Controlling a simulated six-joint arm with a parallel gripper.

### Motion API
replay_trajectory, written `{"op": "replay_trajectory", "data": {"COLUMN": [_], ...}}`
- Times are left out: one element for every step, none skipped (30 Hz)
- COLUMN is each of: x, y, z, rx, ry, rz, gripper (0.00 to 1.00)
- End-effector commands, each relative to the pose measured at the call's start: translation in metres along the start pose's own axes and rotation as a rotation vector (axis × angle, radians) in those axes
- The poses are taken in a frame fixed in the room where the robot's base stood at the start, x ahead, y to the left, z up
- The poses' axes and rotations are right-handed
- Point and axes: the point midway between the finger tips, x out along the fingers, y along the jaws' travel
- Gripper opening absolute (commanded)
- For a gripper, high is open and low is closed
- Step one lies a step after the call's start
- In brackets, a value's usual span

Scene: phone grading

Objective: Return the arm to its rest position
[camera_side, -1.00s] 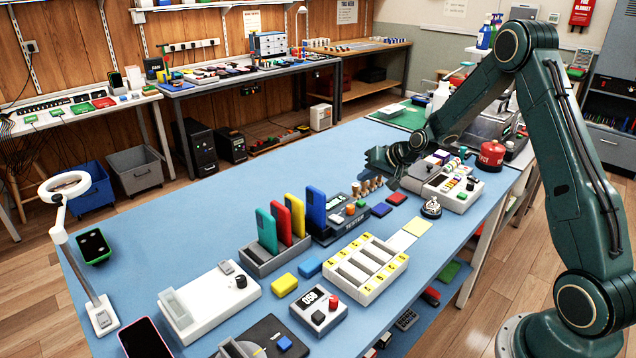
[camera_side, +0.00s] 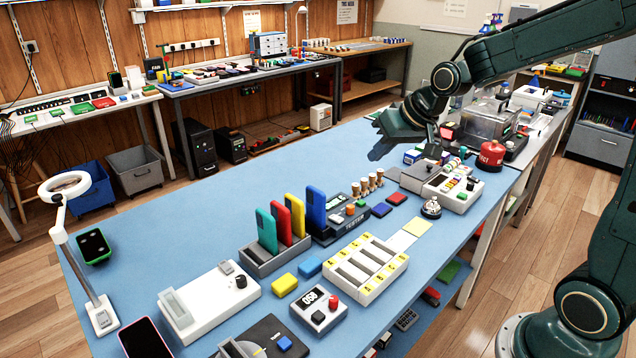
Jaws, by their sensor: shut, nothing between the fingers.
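My gripper (camera_side: 393,137) is at the far part of the blue-topped bench (camera_side: 300,180), raised above its surface. It is dark green and points down and to the left. Its fingers are small in this view; they look shut and hold nothing that shows. My forearm reaches to it from the upper right. Below and to the right of it is a white device (camera_side: 452,192) with coloured pieces on top.
Phones stand in a rack (camera_side: 275,257) beside a black tester (camera_side: 343,222). A white slotted tray (camera_side: 364,272), a bell (camera_side: 431,207) and a red round container (camera_side: 491,155) are on the bench. A ring lamp (camera_side: 64,187) stands at the left. The bench's left middle is clear.

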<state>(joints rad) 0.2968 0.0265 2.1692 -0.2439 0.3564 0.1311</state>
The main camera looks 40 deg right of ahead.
Motion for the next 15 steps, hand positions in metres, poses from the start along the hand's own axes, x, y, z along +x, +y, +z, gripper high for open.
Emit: {"op": "replay_trajectory", "data": {"x": [-0.012,-0.018,-0.026,-0.032,-0.038,-0.046,-0.052,-0.058,-0.065,-0.070,-0.076,-0.083,-0.088,-0.093,-0.099], "y": [-0.006,-0.009,-0.012,-0.014,-0.016,-0.019,-0.021,-0.022,-0.025,-0.026,-0.027,-0.029,-0.030,-0.030,-0.031], "z": [0.006,0.010,0.016,0.020,0.025,0.031,0.035,0.041,0.047,0.052,0.057,0.064,0.069,0.075,0.082], "rx": [-0.021,-0.032,-0.047,-0.057,-0.066,-0.080,-0.090,-0.099,-0.112,-0.122,-0.131,-0.143,-0.151,-0.159,-0.170], "ry": [-0.001,-0.006,-0.010,-0.014,-0.018,-0.022,-0.026,-0.029,-0.034,-0.037,-0.041,-0.044,-0.049,-0.052,-0.056], "rz": [0.004,0.008,0.011,0.015,0.019,0.022,0.025,0.028,0.033,0.035,0.038,0.041,0.044,0.047,0.050], "gripper": [0.00,0.00,0.00,0.00,0.00,0.00,0.00,0.00,0.00,0.00,0.00,0.00,0.00,0.00,0.00]}}
